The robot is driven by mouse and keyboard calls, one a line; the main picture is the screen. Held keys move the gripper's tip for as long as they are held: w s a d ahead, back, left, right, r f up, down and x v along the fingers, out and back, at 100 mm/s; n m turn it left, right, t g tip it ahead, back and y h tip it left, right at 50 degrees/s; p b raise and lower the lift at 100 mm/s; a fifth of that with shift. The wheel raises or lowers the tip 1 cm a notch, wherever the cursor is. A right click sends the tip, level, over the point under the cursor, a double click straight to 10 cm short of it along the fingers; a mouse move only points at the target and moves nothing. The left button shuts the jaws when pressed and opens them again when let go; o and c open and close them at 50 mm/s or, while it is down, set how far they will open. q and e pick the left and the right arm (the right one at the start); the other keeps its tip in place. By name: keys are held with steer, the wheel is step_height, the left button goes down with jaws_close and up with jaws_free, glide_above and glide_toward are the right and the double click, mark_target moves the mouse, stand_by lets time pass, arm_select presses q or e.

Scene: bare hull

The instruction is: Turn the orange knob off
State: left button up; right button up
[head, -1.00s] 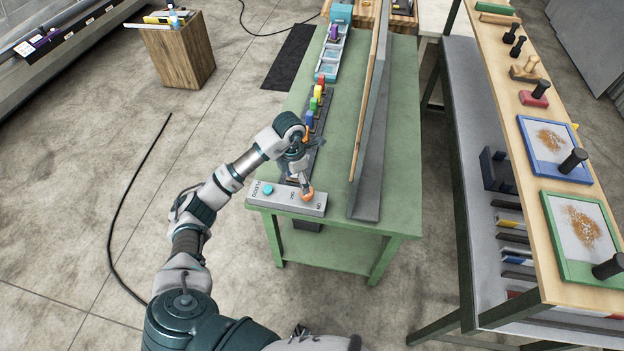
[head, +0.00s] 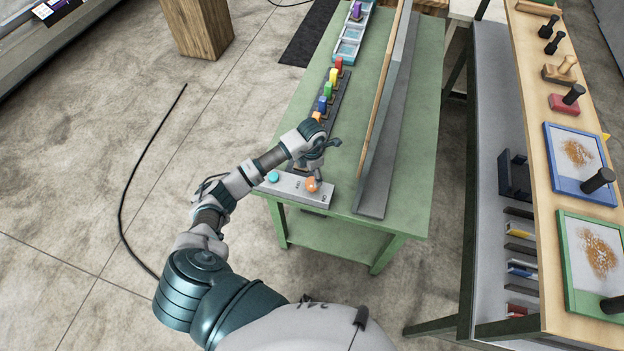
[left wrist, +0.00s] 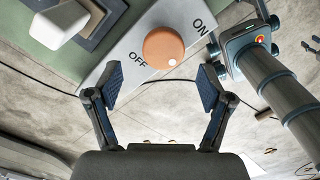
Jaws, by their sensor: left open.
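The orange knob (head: 312,184) sits on a grey panel (head: 285,184) at the front edge of the green table. In the left wrist view the knob (left wrist: 163,46) is round, with a white dot on its lower right side. The panel there reads OFF to the lower left of the knob and ON to the upper right. My left gripper (left wrist: 161,80) is open and empty, its two fingers apart and just short of the knob. In the head view the left gripper (head: 318,172) is close beside the knob.
A turquoise button (head: 273,176) is on the panel's left end. Coloured blocks (head: 329,90) stand in a row behind it. A tall thin grey board (head: 385,110) runs along the table to the right. A shelf rack (head: 530,110) stands further right.

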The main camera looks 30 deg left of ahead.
mark_target(312, 182)
arm_select(q)
step_height(312, 182, down, 4)
steer(key=shift+f, duration=0.2)
steer(key=shift+s+d+f, duration=0.1)
steer(key=shift+d+f, duration=0.1)
steer(key=shift+f, duration=0.05)
steer(key=shift+d+f, duration=0.15)
steer(key=shift+d, duration=0.05)
steer(key=shift+a, duration=0.25)
steer(key=c, duration=1.2)
steer(key=shift+o, duration=0.2)
arm_select(e)
steer(key=shift+w+a+r, duration=0.25)
steer(key=shift+w, duration=0.05)
